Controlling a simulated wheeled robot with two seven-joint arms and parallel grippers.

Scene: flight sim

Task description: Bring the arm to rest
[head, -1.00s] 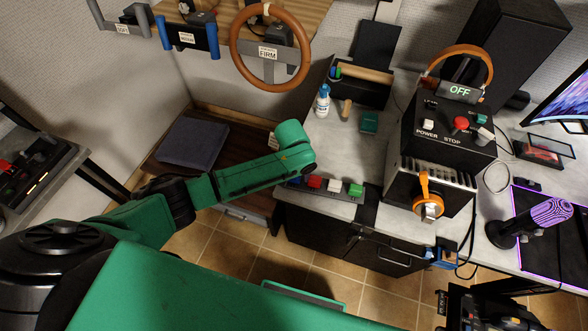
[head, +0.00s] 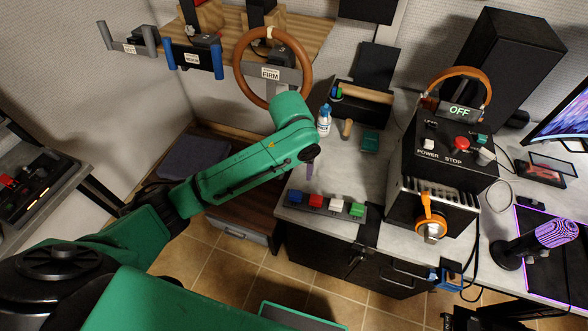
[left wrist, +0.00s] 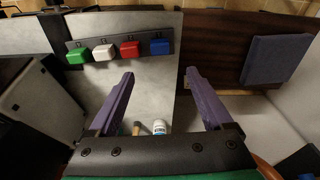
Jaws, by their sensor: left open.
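My left arm is green and reaches in from the left over the worktop (head: 365,182). Its left gripper (left wrist: 158,82) has purple fingers. They stand apart with nothing between them in the left wrist view. The gripper's other parts are hidden by the arm. My right gripper is not visible.
A button strip (head: 325,204) with blue, red, white and green buttons lies along the worktop's front edge. A white bottle (head: 324,120) stands behind the gripper. A steering wheel (head: 272,66) hangs behind the arm. A control box (head: 450,145) stands to the right.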

